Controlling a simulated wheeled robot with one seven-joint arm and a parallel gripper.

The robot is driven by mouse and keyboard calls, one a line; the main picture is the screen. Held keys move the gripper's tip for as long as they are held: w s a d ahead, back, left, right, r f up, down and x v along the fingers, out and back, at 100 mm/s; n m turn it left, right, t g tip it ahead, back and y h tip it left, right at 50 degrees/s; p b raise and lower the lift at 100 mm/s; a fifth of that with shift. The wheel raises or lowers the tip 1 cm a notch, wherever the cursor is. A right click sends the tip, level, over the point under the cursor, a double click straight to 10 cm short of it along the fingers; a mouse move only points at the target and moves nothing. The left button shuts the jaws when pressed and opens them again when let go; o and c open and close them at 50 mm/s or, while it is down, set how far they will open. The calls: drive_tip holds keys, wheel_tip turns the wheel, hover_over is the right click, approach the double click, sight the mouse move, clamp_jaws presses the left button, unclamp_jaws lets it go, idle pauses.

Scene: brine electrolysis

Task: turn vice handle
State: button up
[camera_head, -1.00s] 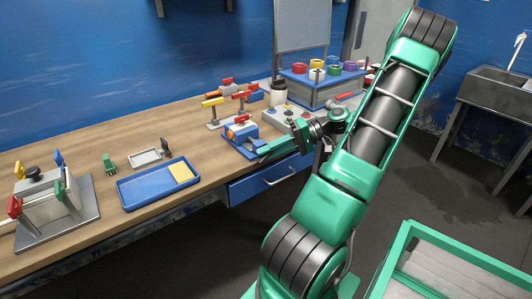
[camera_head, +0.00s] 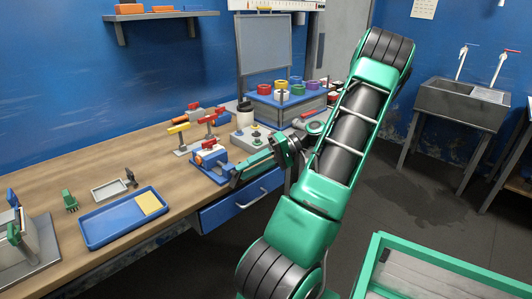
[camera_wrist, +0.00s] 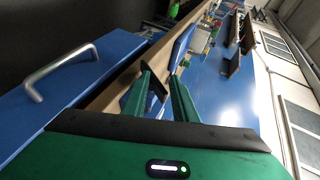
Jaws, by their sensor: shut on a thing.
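The vice (camera_head: 211,162), with a blue base and an orange-red part, stands at the front edge of the wooden workbench in the head view. My green gripper (camera_head: 236,174) reaches in from the right at its front side. In the wrist view my gripper's two fingers (camera_wrist: 160,92) are close together, with a dark piece between their tips. I take this piece to be the vice handle (camera_wrist: 155,84); it is mostly hidden, and in the head view my gripper covers it.
A blue drawer (camera_head: 241,203) with a handle sits below the bench edge, close to my arm. A blue tray (camera_head: 110,222) lies to the left. Red and yellow clamps (camera_head: 180,128) and a grey box with knobs (camera_head: 252,139) stand just behind the vice.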

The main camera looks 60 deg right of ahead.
drive_tip(key=s+d+r, duration=0.5)
drive_tip(key=r, duration=0.1)
drive_tip(key=shift+d, duration=0.2)
idle(0.9)
idle(0.4)
